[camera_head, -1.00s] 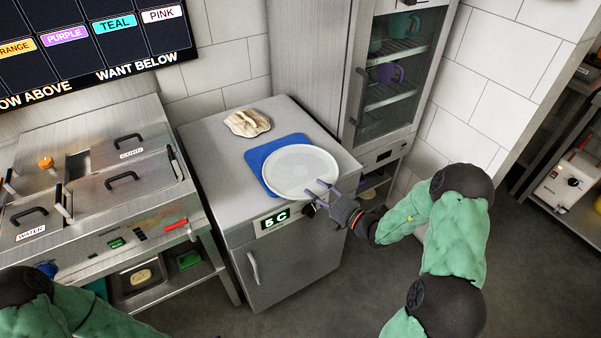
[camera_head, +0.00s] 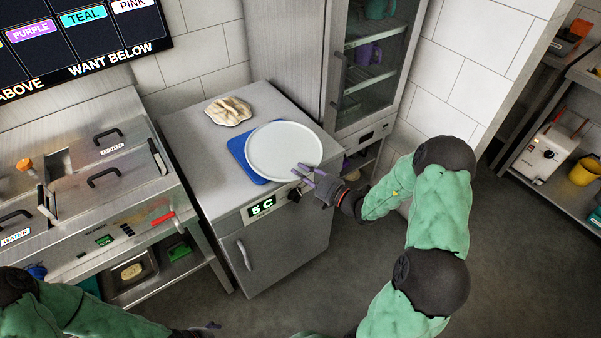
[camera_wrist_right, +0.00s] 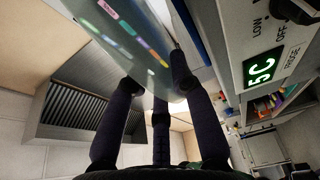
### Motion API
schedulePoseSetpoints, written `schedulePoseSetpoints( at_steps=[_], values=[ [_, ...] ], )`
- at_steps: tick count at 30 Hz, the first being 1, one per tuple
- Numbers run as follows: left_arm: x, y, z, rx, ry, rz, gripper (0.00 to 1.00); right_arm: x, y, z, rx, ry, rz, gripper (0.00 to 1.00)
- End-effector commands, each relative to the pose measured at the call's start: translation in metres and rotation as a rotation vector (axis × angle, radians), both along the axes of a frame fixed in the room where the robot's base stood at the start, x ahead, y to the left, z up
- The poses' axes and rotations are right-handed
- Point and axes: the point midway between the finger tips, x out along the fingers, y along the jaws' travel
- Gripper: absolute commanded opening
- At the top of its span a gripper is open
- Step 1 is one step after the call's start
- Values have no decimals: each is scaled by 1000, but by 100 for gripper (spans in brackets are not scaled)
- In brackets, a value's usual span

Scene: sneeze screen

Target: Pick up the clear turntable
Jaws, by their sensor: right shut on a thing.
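The clear turntable (camera_head: 284,150) is a round, pale, see-through disc over the right part of the blue mat (camera_head: 238,147) on the small fridge. My right gripper (camera_head: 301,180) is shut on its near right rim. In the right wrist view the disc (camera_wrist_right: 118,32) shows from below between my fingers, with coloured labels visible in it. It looks slightly raised, but the gap to the mat is hidden. My left gripper (camera_head: 208,327) shows only partly at the bottom edge, and its jaws cannot be made out.
A crumpled beige cloth (camera_head: 228,111) lies behind the mat on the fridge top (camera_head: 190,125). A tall glass-door cabinet (camera_head: 372,70) stands close behind on the right. Open floor lies in front.

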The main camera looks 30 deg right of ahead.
Motion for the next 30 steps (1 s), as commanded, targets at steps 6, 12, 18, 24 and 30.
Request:
schedulePoseSetpoints(
  at_steps=[6, 12, 18, 24, 30],
  values=[
    [0, 0, 30, 0, 0, 0, 76, -32, -1, 53, -4, -5, -3, 0],
    [0, 0, 49, 0, 0, 0, 76, -73, 1, 82, -1, -1, -5, 0],
    [0, 0, 62, 0, 0, 0, 76, -111, 2, 97, -1, -2, -3, 0],
    [0, 0, 69, 0, 0, 0, 76, -133, 4, 105, -1, -3, -1, 0],
    [0, 0, 70, 0, 0, 0, 76, -139, 4, 107, -2, -4, 0, 0]
  ],
)
